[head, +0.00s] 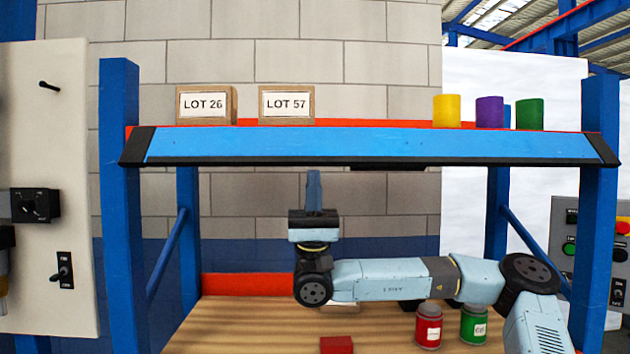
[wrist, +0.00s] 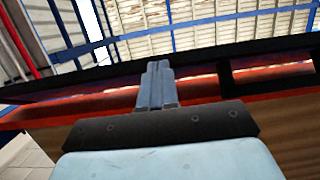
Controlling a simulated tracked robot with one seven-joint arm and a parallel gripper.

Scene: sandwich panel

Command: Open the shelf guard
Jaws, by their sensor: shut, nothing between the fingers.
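The shelf guard (head: 380,146) is a long blue panel with black ends and a black lower edge. It runs along the front of the upper shelf, its face sloping. My gripper (head: 313,174) points straight up with its fingers together and empty. In the head view its tips appear just under the guard's lower edge, left of the middle; I cannot tell whether they touch. In the wrist view the closed fingers (wrist: 157,68) rise in front of a long dark band, which seems to be the guard's underside (wrist: 60,84).
On the upper shelf stand boxes LOT 26 (head: 206,105) and LOT 57 (head: 287,104), and yellow (head: 447,111), purple (head: 490,112) and green (head: 530,113) cylinders. Below are a red can (head: 428,328), a green can (head: 473,325) and a red block (head: 336,345). Blue posts (head: 120,200) flank the shelf.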

